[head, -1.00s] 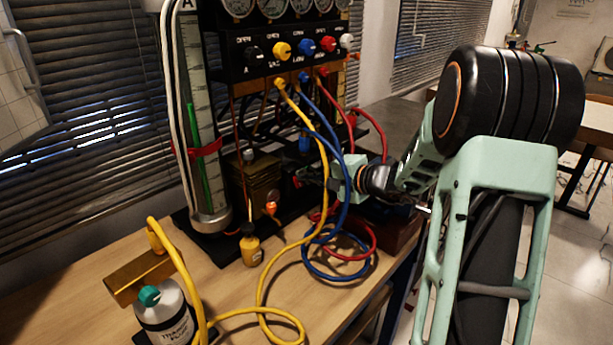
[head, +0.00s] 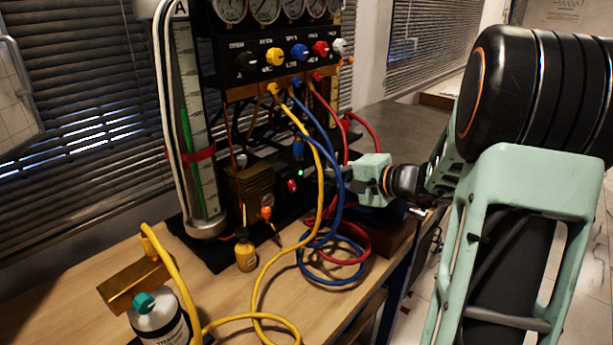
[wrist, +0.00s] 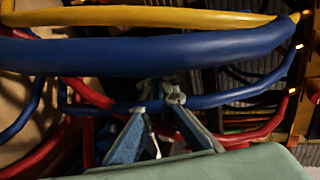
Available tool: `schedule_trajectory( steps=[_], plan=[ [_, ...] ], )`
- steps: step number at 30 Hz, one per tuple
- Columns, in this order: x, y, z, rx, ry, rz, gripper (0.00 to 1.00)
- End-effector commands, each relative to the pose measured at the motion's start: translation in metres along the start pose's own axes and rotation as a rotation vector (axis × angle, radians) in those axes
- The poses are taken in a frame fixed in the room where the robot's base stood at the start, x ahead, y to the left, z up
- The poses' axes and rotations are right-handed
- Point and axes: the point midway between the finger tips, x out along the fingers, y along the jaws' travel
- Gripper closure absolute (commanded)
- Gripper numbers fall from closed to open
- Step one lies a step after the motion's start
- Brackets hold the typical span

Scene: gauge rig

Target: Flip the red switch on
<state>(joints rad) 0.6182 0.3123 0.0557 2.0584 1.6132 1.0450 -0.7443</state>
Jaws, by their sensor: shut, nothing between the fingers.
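The red switch (head: 292,184) shows in the head view on the front of a dark box low on the rig. A small green light (head: 300,172) glows just above it. Which way the switch is tipped is too small to tell. My gripper (head: 342,176) is to the right of the switch, apart from it, with its fingertips partly behind the hoses. In the wrist view the fingers (wrist: 160,95) meet at their tips and hold nothing. I cannot make out the switch in the wrist view.
A blue hose (wrist: 150,55) crosses close in front of the wrist camera, with a yellow hose (wrist: 150,16) behind. Looped hoses hang between rig and bench. A small yellow bottle (head: 245,252) and a white bottle (head: 160,322) stand on the wooden bench (head: 225,290).

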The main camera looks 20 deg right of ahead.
Motion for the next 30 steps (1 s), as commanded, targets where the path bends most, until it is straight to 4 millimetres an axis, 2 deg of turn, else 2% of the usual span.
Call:
schedule_trajectory(
  steps=[3,10,26,29,30],
  plan=[
    [-0.024,0.0,0.0,-0.001,0.002,0.0,1.0],
    [-0.046,0.001,0.0,0.0,0.0,0.001,1.0],
    [-0.047,0.0,0.002,0.002,-0.005,0.001,1.0],
    [-0.04,-0.001,0.017,0.028,-0.037,0.013,1.0],
    [-0.034,-0.001,0.029,0.05,-0.064,0.024,1.0]
  ],
)
